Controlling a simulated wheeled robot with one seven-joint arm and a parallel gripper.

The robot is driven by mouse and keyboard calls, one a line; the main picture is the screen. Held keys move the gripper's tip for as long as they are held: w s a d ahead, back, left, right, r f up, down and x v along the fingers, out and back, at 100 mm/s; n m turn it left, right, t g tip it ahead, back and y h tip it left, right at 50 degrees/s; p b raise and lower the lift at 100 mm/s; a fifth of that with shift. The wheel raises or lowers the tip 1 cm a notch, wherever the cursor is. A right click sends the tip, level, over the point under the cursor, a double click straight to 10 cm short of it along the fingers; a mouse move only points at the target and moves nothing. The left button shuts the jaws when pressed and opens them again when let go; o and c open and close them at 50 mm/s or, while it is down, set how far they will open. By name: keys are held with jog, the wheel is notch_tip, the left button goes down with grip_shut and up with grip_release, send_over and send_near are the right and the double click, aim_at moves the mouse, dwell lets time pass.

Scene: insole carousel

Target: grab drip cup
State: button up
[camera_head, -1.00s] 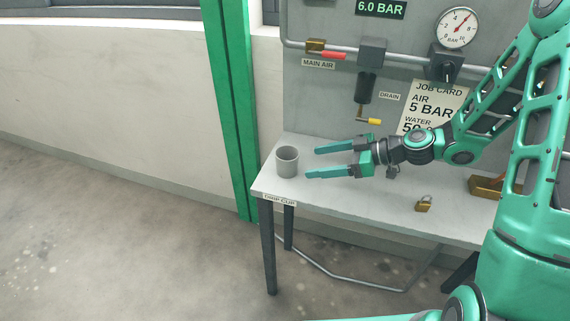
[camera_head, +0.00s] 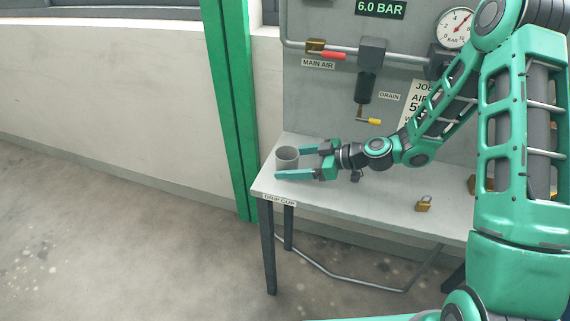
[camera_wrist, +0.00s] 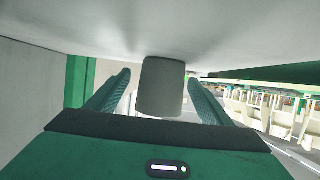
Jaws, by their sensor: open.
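The drip cup (camera_head: 287,155) is a small grey cylinder, upright at the left end of the table, above the "DRIP CUP" label (camera_head: 279,199). My gripper (camera_head: 288,162) is open, with its fingers reaching left on either side of the cup. The near finger hides the lower part of the cup in the head view. In the wrist view the cup (camera_wrist: 161,88) stands between the two spread fingers (camera_wrist: 160,97), with a gap visible on each side.
The grey table (camera_head: 350,203) has a brass padlock (camera_head: 424,203) to the right of my gripper. Behind is a panel with a yellow-tipped drain valve (camera_head: 369,121), a red-handled main air valve (camera_head: 332,56) and a gauge (camera_head: 454,28).

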jog(key=shift+w+a+f, duration=0.2)
jog(key=shift+a+f, duration=0.1)
jog(key=shift+a, duration=0.3)
jog(key=c, duration=1.1)
jog(key=shift+c, duration=0.2)
jog(key=shift+r, duration=0.2)
